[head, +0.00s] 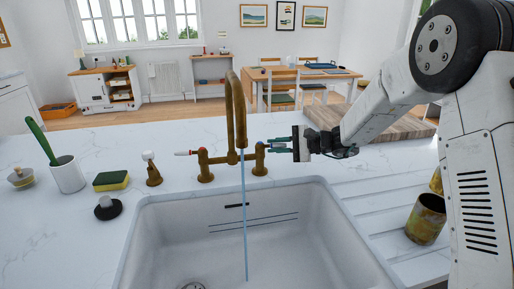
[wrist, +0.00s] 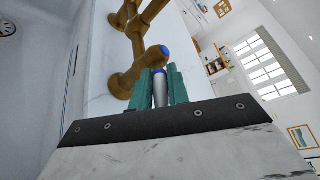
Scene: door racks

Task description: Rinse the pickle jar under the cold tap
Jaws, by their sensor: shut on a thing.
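The brass tap (head: 238,105) stands behind the sink, and a thin blue-tinted stream (head: 244,220) runs from its spout into the basin. My gripper (head: 275,146) is at the tap's right side. In the wrist view, my gripper (wrist: 160,88) is shut on the cold lever (wrist: 160,95), a silver handle with a blue band beside a blue-capped brass valve (wrist: 152,56). The hot lever (head: 186,153), white with a red band, points left. A stained brown-green open jar (head: 427,218), likely the pickle jar, stands on the right drainboard, apart from my gripper.
The white sink (head: 160,225) is empty apart from water. A black plug (head: 108,208), a sponge (head: 111,181) and a cup with a green brush (head: 67,174) stand left of it. Another brown item (head: 436,181) is partly hidden by my arm. A wooden board (head: 380,125) lies behind.

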